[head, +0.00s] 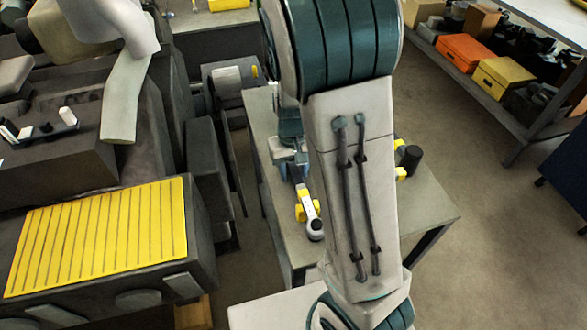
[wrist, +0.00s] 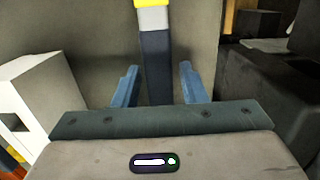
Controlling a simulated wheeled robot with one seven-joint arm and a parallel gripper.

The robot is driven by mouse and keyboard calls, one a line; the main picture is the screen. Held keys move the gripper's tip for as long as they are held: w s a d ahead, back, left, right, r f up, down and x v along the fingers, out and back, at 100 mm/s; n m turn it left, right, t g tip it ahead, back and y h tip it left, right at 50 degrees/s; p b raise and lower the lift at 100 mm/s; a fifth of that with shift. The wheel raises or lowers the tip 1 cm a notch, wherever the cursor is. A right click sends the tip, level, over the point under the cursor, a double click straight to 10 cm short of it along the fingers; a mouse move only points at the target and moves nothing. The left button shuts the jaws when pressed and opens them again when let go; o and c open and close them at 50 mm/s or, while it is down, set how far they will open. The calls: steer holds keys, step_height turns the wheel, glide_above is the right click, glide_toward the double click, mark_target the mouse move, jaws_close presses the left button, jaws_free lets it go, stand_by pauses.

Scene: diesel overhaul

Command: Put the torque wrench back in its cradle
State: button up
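The torque wrench (head: 311,207) lies on a grey table in the head view, with a dark handle, a pale shaft and a round black-and-white head toward the table's near side. Yellow cradle-like blocks (head: 300,213) sit at its shaft; I cannot tell whether it is seated in them. My gripper (head: 289,152) is over the handle end, partly hidden by my arm. In the wrist view, my gripper (wrist: 158,85) is open. The wrench's dark handle (wrist: 155,65) runs between the two blue fingers, with a gap on each side. A yellow part shows at the top edge.
The grey table (head: 430,200) also carries a black cylinder (head: 411,158) and yellow pieces, right of my arm. A large engine with a yellow ribbed panel (head: 100,235) stands close on the left. A shelf with orange and yellow boxes (head: 503,82) is at the upper right.

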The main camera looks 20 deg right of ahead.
steer(key=shift+r, duration=0.1)
step_height(320, 180, up, 14)
steer(key=w, duration=0.1)
stand_by(0.5)
steer(key=s+r+t, duration=0.1)
steer(key=s+t, duration=0.2)
steer(key=s, duration=1.1)
steer(key=shift+s+r+t, duration=0.25)
steer(key=shift+t, duration=0.05)
